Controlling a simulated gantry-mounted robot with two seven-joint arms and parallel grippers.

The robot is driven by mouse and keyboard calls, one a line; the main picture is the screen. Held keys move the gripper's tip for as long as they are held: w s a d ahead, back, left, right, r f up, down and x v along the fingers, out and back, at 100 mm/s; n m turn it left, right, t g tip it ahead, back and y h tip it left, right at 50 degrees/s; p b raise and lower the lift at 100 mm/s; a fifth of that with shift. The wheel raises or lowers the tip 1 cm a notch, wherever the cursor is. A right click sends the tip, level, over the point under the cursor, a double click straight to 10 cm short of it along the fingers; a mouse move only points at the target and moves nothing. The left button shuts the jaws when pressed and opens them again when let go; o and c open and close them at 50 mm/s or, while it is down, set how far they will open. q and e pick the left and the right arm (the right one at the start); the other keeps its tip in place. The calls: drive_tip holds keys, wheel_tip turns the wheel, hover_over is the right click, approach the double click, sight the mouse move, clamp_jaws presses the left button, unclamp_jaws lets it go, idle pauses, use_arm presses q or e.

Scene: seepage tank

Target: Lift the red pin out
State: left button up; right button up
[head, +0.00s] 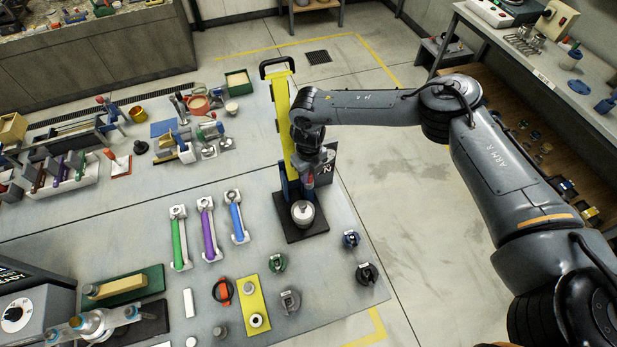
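A tall stand (278,100) with a yellow face and a black top handle rises from a black base plate (318,229) on the grey bench. A pale round weight-like part (302,212) sits on the base. My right gripper (309,178) reaches down in front of the stand's lower part, above the pale part. A small red piece, perhaps the red pin (309,181), shows at the gripper's tip. The fingers are too small and dark to tell whether they are shut on it. My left gripper is not in view.
Green, purple and blue handled tools (208,230) lie left of the stand. Several dark knobs stand in front, beside a yellow plate (253,308). A dark plate marked 2 (327,163) is close to the gripper. Open floor lies to the right.

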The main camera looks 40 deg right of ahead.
drive_tip(key=shift+o, duration=0.9)
clamp_jaws()
drive_tip(key=shift+r+p, duration=1.6)
drive_tip(key=shift+r, duration=0.1)
drive_tip(key=shift+r+p, duration=1.05)
drive_tip(key=shift+r, duration=0.25)
